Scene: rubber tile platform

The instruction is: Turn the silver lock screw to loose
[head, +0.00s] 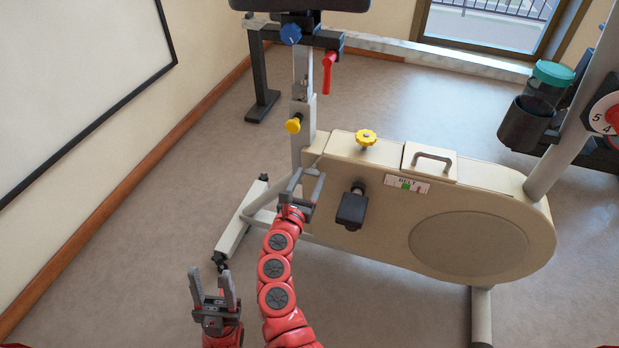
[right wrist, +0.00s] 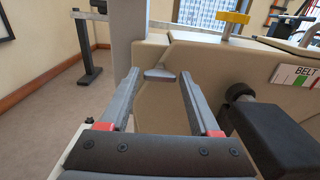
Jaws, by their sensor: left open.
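A small grey, silver-looking knob (right wrist: 159,75), which I take for the lock screw, sits on the beige housing (right wrist: 200,60) of an exercise bike. In the right wrist view it lies at the far end of the gap between the fingers of my right gripper (right wrist: 153,78). I cannot tell if either finger touches it. In the head view my right gripper (head: 308,173) is at the housing's left end, fingers apart, and I cannot make out the knob there. My left gripper (head: 211,275) is open and empty, low at the left, away from the bike.
A black pedal (head: 351,208) sticks out just right of my right gripper. Yellow knobs are on the seat post (head: 293,124) and the housing top (head: 365,137). A red lever (head: 328,72) hangs below the seat. The floor (head: 110,265) at left is clear.

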